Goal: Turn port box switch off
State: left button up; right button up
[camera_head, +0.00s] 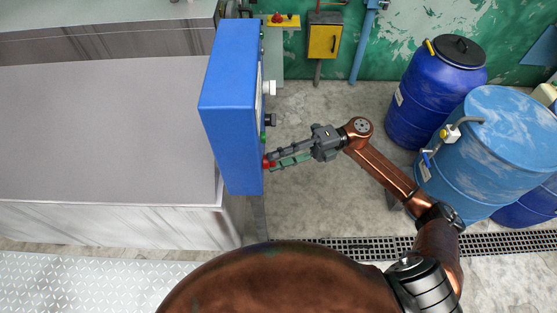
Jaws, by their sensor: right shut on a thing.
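The blue port box (229,105) stands upright beside the grey counter, its front facing right. Its front edge carries a white knob (269,88), a black knob (270,120), a small green part (262,136) and a red switch (267,164) near the bottom. My right gripper (272,160) reaches in from the right, its fingers pointing left at the box front. It is shut on the red switch, which shows partly at the fingertips. The switch's exact position is too small to tell. My left gripper is not in view.
The grey counter (100,125) fills the left. Blue drums (436,95) and a lighter blue barrel (500,135) stand at the right, near my right arm. A yellow box (324,41) is at the back wall. Bare floor lies between the port box and drums.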

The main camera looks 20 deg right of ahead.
dwell(0.4)
jog(key=o, duration=1.1)
jog(key=shift+o, duration=0.2)
jog(key=w+d, duration=0.1)
jog(key=d, duration=1.1)
jog(key=shift+w, duration=0.15)
